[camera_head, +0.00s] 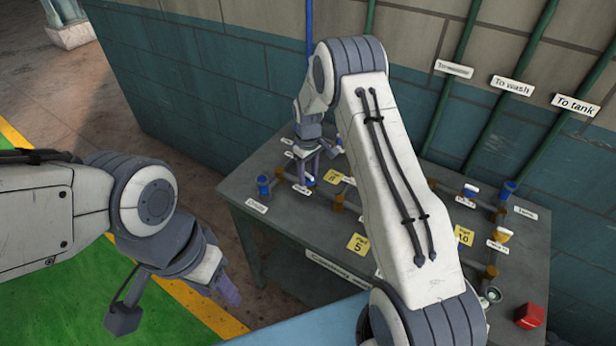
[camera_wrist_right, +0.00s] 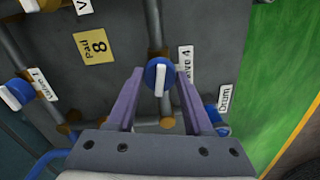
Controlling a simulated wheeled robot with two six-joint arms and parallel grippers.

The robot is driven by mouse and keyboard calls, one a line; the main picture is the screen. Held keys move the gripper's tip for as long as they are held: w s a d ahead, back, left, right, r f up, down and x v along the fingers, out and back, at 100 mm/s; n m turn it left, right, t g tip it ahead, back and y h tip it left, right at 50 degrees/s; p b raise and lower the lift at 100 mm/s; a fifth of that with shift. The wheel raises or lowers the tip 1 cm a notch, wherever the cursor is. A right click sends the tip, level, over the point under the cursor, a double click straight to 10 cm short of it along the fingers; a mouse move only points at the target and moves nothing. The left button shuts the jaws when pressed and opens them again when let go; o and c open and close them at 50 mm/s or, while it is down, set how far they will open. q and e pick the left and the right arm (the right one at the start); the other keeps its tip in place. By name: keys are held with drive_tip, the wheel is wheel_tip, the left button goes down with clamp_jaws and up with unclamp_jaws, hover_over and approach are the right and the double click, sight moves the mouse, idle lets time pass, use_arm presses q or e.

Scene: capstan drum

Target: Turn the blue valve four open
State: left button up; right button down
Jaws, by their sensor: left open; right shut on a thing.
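The blue valve four (camera_wrist_right: 151,75) is a round blue knob with a white bar handle, on a pipe. In the right wrist view the bar runs nearly along the pipe. Its label (camera_wrist_right: 185,66) is partly covered by a finger, and a "4" shows. My right gripper (camera_wrist_right: 160,78) is shut on the valve, with its purple fingers on both sides of the knob. In the head view my right gripper (camera_head: 303,172) points down at the left part of the bench, and the valve is mostly hidden there. My left gripper (camera_head: 226,291) is open and empty, left of the bench.
The grey bench (camera_head: 275,225) carries pipes and several other valves, including a yellow one (camera_head: 502,236) and another blue one (camera_wrist_right: 17,94). A blue fitting (camera_wrist_right: 217,115) sits beside the Drum label. A red box (camera_head: 529,316) is at the right. A wall stands behind the bench.

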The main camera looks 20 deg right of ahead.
sight(308, 175)
drive_tip(key=shift+n+b, duration=0.3)
drive_tip(key=shift+n, duration=0.9)
drive_tip(key=shift+r, duration=0.1)
drive_tip(key=shift+c, duration=1.4)
unclamp_jaws()
wheel_tip(308, 175, up, 9)
drive_tip(key=shift+r+b, duration=0.15)
drive_tip(key=shift+b, duration=1.1)
drive_tip(key=shift+r, duration=0.55)
